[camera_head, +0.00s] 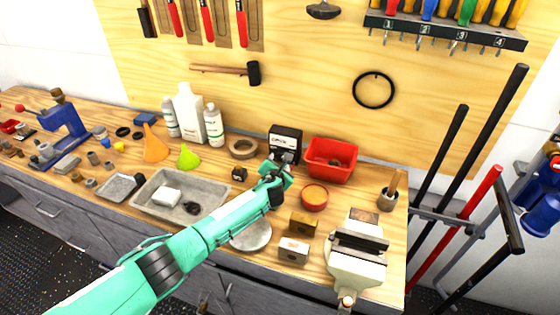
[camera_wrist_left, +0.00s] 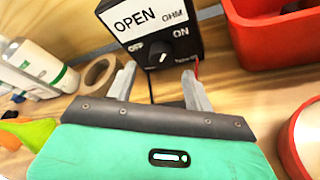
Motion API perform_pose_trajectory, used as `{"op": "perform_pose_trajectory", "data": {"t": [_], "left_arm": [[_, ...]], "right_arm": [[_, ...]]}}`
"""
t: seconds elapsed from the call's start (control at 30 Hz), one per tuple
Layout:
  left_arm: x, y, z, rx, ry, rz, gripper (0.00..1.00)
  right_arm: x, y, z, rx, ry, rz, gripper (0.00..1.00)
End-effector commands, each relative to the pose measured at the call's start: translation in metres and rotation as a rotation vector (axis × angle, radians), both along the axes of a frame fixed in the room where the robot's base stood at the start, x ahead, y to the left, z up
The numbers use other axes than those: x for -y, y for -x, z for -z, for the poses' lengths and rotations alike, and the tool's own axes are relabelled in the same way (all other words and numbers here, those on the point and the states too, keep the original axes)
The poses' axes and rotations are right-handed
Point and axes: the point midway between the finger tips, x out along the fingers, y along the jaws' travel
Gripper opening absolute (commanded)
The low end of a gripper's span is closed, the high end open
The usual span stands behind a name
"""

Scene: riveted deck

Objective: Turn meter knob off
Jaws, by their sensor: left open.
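The meter (camera_head: 286,133) is a small black box with a white display, standing at the back of the bench against the wooden wall. In the left wrist view the meter (camera_wrist_left: 132,18) display reads "OPEN" and "OHM". Its round black knob (camera_wrist_left: 158,52) sits below the display between the OFF and ON labels. A white mark shows on the knob, but I cannot tell for sure where it points. My left gripper (camera_head: 279,163) is in front of the meter. In the left wrist view its open fingers (camera_wrist_left: 159,76) are apart, with nothing between them, and appear short of the knob.
A red bin (camera_head: 331,174) stands just right of the meter, with a round red-rimmed container (camera_head: 314,197) in front. A tape roll (camera_head: 243,139) lies to the left. A metal tray (camera_head: 143,203), small blocks (camera_head: 293,251) and a vise (camera_head: 352,270) occupy the bench front.

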Motion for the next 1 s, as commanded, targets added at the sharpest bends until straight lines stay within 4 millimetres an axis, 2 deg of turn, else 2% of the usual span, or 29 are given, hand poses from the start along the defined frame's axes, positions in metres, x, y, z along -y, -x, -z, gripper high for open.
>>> {"op": "perform_pose_trajectory", "data": {"t": [0.2, 0.4, 0.87, 1.0], "left_arm": [[0.002, -0.022, 0.009, 0.001, -0.001, 0.000, 0.52], [0.003, -0.035, 0.013, 0.000, 0.000, 0.000, 0.52], [0.003, -0.039, 0.014, -0.001, 0.000, 0.000, 0.52], [0.004, -0.039, 0.014, -0.001, 0.000, 0.000, 0.25]], "right_arm": [[0.007, 0.004, 0.011, -0.005, 0.007, -0.002, 0.63], [0.010, 0.008, 0.017, -0.010, 0.011, -0.002, 0.63], [0.008, 0.008, 0.019, -0.009, 0.008, -0.001, 0.63], [0.005, 0.007, 0.019, -0.009, 0.005, 0.000, 0.63]]}}
